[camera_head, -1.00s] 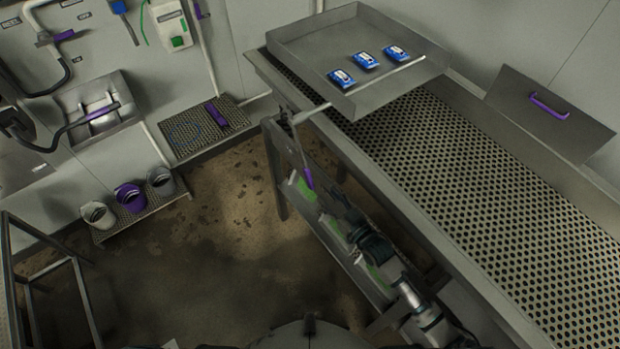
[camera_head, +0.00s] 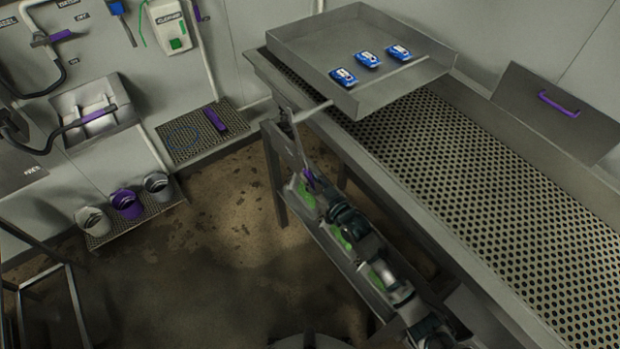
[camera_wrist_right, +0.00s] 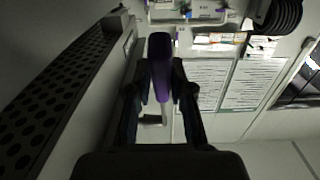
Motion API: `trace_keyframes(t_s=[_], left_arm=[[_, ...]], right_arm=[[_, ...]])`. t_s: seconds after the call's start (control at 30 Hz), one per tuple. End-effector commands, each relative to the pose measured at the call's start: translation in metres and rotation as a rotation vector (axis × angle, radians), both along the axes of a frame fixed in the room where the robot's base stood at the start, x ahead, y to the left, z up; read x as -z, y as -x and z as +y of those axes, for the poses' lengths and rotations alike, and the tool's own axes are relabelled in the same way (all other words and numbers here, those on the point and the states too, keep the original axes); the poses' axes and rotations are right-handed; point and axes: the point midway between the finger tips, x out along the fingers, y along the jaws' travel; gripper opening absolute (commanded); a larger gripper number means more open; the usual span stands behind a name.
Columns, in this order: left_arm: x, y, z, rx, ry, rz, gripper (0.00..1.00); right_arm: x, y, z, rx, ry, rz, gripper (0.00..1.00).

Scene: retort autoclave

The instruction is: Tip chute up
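The chute is a grey metal tray (camera_head: 310,62) at the top of the head view, at the far end of the perforated table. Three blue packets (camera_head: 368,60) lie in it near its open front edge. A lever (camera_head: 290,125) hangs down from the tray's near corner and ends in a purple handle (camera_head: 309,178). My right gripper (camera_head: 312,184) is at this handle. In the right wrist view the purple handle (camera_wrist_right: 160,72) lies between the two fingers (camera_wrist_right: 162,82); whether they press on it is unclear. My left gripper is out of view.
The perforated table (camera_head: 470,170) runs to the lower right. A panel with a purple handle (camera_head: 558,104) stands at the right. Buckets (camera_head: 127,203) sit at the left; the floor between is clear.

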Motion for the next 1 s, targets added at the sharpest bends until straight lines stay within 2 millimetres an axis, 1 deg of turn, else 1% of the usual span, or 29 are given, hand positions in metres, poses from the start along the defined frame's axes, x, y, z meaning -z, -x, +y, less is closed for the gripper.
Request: trace_keyframes(t_s=[0.07,0.27,0.37,0.47,0.6,0.67,0.7,0.8,0.9,1.0], left_arm=[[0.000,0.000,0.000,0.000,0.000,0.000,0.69],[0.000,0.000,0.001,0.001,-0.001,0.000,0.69],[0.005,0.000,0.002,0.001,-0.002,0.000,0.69],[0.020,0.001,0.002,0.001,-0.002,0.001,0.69],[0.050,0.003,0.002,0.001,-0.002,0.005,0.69],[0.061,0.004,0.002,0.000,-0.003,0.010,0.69],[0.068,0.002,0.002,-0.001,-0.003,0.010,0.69],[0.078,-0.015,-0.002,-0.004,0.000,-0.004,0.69],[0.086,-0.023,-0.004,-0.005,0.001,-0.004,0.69],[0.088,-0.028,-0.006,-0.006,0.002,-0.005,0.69]], right_arm=[[0.000,0.000,0.000,0.000,0.000,0.000,0.00],[0.001,0.000,0.000,0.000,0.000,0.000,0.00],[0.003,-0.002,0.001,0.001,-0.005,-0.006,0.00],[0.008,-0.007,0.004,0.001,-0.024,-0.032,0.00],[0.016,-0.018,0.012,0.001,-0.066,-0.091,0.00],[0.018,-0.022,0.015,0.001,-0.083,-0.115,0.00],[0.019,-0.025,0.017,0.001,-0.096,-0.133,0.00],[0.020,-0.033,0.022,0.001,-0.124,-0.171,0.00],[0.020,-0.038,0.026,0.001,-0.147,-0.201,0.00],[0.018,-0.041,0.029,0.001,-0.160,-0.218,0.00]])
